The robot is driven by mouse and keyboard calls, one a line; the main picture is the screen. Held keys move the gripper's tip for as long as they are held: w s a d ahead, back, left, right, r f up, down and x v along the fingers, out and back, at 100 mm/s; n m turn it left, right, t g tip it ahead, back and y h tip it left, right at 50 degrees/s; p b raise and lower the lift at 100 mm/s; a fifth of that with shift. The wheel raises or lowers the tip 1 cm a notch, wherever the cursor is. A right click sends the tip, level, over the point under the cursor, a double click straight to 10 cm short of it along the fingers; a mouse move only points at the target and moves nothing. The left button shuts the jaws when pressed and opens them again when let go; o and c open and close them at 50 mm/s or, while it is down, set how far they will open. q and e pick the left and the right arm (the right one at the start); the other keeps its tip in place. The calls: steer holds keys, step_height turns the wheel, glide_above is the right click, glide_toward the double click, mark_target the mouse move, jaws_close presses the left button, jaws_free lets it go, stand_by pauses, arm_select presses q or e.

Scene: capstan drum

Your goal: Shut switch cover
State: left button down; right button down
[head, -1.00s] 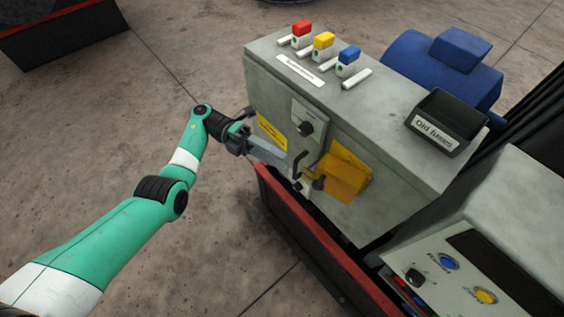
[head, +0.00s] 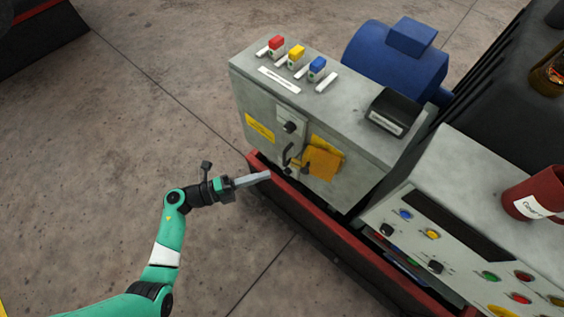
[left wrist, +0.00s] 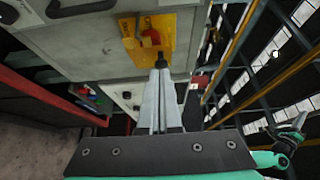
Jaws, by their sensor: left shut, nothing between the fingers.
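The yellow switch cover (head: 321,161) is on the front of the grey cabinet, standing out from a yellow plate. The left wrist view shows the yellow cover (left wrist: 131,32) swung to the left side of its plate (left wrist: 166,30), with a red switch (left wrist: 150,38) exposed beside it. My left gripper (head: 268,176) is shut and empty, in front of the cabinet and left of and below the cover. Its fingertips (left wrist: 161,64) look apart from the cover.
A black knob (head: 290,127) and black handle (head: 287,153) are left of the cover. A red rail (head: 310,210) runs below the cabinet. A control desk (head: 440,215) stands at right. Open floor (head: 110,150) lies left. A green arm part (left wrist: 270,158) shows in the wrist view.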

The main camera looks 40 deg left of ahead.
mark_target(293, 160)
arm_select(q)
steer(key=b+x, duration=0.1)
steer(key=x, duration=0.8)
steer(key=shift+w+d+b, duration=0.2)
steer(key=shift+d+b, duration=0.05)
steer(key=shift+b, duration=0.15)
steer(key=shift+w+a, duration=0.25)
steer(key=shift+w, duration=0.1)
steer(key=shift+w+a+f+m+g+h+b, duration=0.1)
steer(key=shift+w+a+m+g+h+b, duration=0.3)
steer(key=shift+w, duration=0.2)
steer(key=shift+w+a+f+m+g+h+b, duration=0.1)
steer(key=shift+w+a+m+g+h+b, duration=0.1)
steer(key=shift+w+a+h+b, duration=0.3)
steer(key=shift+w+r, duration=0.15)
steer(key=shift+w, duration=0.1)
steer(key=shift+d, duration=0.1)
